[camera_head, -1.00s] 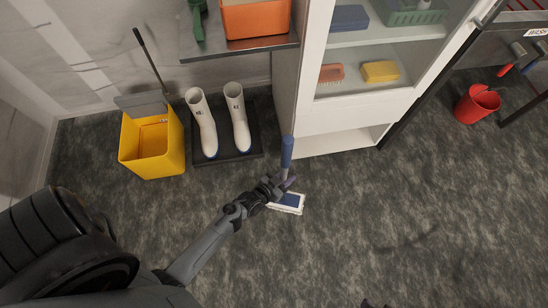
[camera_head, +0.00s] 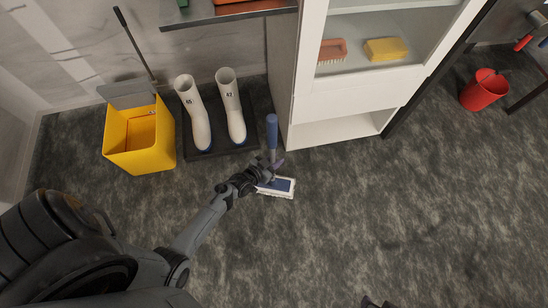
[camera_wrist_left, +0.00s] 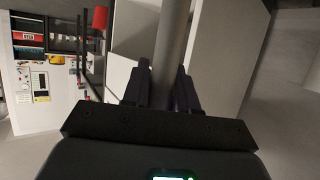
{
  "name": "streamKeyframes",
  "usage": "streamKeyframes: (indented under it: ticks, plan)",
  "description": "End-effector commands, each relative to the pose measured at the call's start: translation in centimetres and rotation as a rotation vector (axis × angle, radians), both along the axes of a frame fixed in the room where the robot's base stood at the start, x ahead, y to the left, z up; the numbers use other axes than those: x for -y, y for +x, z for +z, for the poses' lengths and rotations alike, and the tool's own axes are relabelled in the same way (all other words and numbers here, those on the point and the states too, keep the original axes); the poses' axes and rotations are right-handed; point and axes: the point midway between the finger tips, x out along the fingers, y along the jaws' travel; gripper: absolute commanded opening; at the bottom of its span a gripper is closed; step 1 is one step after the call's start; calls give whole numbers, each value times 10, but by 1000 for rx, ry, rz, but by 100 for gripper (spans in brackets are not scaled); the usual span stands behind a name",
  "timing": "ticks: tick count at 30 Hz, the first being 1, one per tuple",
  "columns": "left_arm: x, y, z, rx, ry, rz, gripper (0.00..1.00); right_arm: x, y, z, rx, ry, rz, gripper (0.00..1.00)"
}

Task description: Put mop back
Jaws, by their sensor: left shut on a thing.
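The mop has a blue grip (camera_head: 272,132) at its upper end and a flat head (camera_head: 277,187) with a blue top and white edge, low over or on the dark floor. My left gripper (camera_head: 268,168) is shut on the mop handle, between the grip and the head. In the left wrist view, the grey mop handle (camera_wrist_left: 172,45) runs between the two dark fingers of my left gripper (camera_wrist_left: 163,88). Whether the head touches the floor is hard to tell. A dark tip at the bottom edge may be my right gripper, but its jaws cannot be made out.
A yellow bin (camera_head: 140,140) with an open grey lid stands at the left. White boots (camera_head: 232,108) stand on a black tray (camera_head: 205,150). A white cabinet (camera_head: 345,105) is just behind the mop. A red bucket (camera_head: 483,90) stands far right. The floor in front is clear.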

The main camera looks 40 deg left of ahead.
Motion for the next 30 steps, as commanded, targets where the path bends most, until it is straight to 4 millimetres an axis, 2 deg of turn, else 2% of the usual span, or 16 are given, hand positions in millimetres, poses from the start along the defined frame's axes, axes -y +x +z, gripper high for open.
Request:
streamKeyframes:
  ticks: [1,3,9,14,24,30]
  plan:
    - [-6,7,-7,6,1,1,0,0,0,-10,0,0,0,43]
    - [-11,12,-10,6,0,-1,0,0,0,-15,0,0,0,43]
    - [-20,18,-14,4,1,0,0,0,0,-20,0,1,-1,43]
    - [-21,19,-19,4,1,0,0,-1,0,-24,-1,5,-4,43]
    - [-20,18,-53,4,0,0,0,-2,0,-53,0,9,-6,43]
    - [-20,18,-53,5,1,0,0,-2,0,-54,-1,9,-6,43]
